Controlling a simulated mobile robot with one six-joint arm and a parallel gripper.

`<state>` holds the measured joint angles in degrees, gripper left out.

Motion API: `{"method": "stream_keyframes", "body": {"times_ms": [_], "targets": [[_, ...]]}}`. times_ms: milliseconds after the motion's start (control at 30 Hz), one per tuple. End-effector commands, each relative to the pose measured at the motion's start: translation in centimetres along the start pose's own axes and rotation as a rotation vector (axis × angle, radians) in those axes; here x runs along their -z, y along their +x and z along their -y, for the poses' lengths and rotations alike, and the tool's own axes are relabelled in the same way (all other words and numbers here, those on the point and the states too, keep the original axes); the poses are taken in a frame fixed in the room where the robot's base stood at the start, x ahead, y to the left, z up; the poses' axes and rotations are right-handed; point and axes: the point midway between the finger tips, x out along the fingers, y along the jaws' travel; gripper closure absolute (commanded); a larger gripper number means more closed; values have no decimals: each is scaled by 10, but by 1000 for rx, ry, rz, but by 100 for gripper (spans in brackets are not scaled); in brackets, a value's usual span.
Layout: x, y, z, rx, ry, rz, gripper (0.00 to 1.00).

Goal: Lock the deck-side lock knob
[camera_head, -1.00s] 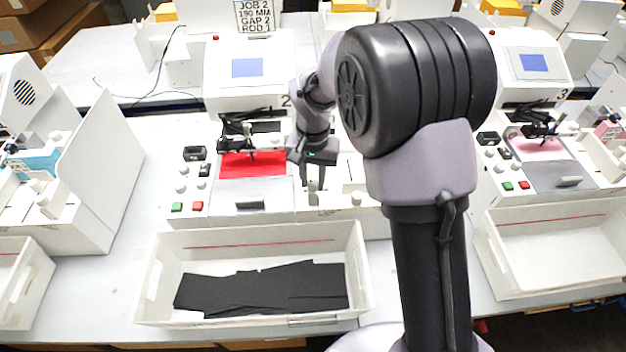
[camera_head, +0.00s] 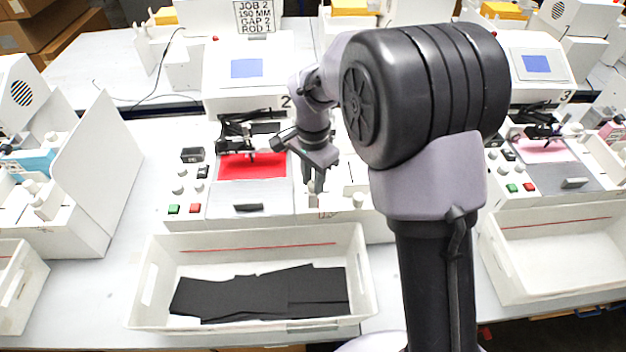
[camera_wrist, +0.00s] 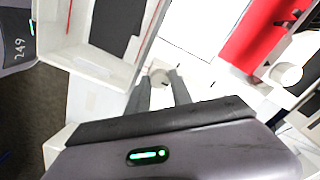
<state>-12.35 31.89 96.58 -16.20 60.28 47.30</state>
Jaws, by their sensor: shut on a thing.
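The deck-side lock knob (camera_wrist: 158,76) is a small pale beige knob on the white deck of plotter 2. It sits between the two dark fingertips of my gripper (camera_wrist: 160,80) in the wrist view. My gripper is shut on it. In the head view my gripper (camera_head: 314,186) points down at the deck, just right of the red sheet (camera_head: 252,166). The knob is mostly hidden there by the fingers. The wrist view does not show clearly which way the knob is turned.
Another pale knob (camera_head: 357,200) stands to the right on the deck. Green (camera_head: 173,209) and red (camera_head: 194,209) buttons are at the front left. A white bin (camera_head: 145,314) with black sheets (camera_head: 260,294) stands in front. A sign (camera_head: 259,17) is behind.

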Motion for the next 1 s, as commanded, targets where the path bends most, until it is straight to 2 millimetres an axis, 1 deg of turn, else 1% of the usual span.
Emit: {"method": "stream_keyframes", "body": {"times_ms": [500, 533, 633, 900, 967, 1000], "targets": [[0, -1, 0, 2, 18, -1, 100], [0, -1, 0, 2, 18, -1, 72], [0, -1, 0, 1, 18, 0, 52], [0, 0, 0, 1, 17, 0, 52], [0, -3, 0, 1, 17, -1, 52], [0, -8, 1, 2, 17, -1, 52]]}}
